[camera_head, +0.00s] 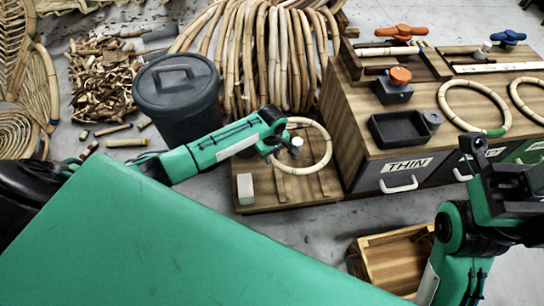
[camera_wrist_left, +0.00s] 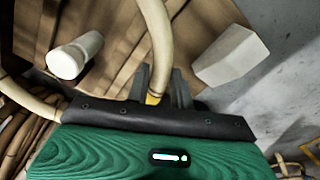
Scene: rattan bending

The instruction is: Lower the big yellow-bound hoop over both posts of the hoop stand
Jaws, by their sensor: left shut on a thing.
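The big hoop (camera_head: 329,148) is pale cane; its yellow binding (camera_wrist_left: 152,99) shows in the left wrist view at my left gripper. My left gripper (camera_head: 279,146) is shut on the hoop near this binding. The hoop is above the wooden board of the hoop stand (camera_head: 300,189). A white round post (camera_wrist_left: 76,55) stands inside the hoop's outline in the head view. A white block (camera_head: 245,189), perhaps the other post, shows outside the hoop at the board's left. I cannot tell the hoop's exact height. My right gripper (camera_head: 478,147) is at the far right, its fingers unclear.
A dark lidded bin (camera_head: 177,95) stands behind my left arm. A wooden cabinet (camera_head: 345,125) marked THIN stands right of the stand, carrying a black tray (camera_head: 399,129) and a green-bound hoop (camera_head: 474,84). An open wooden crate (camera_head: 398,262) is on the floor in front.

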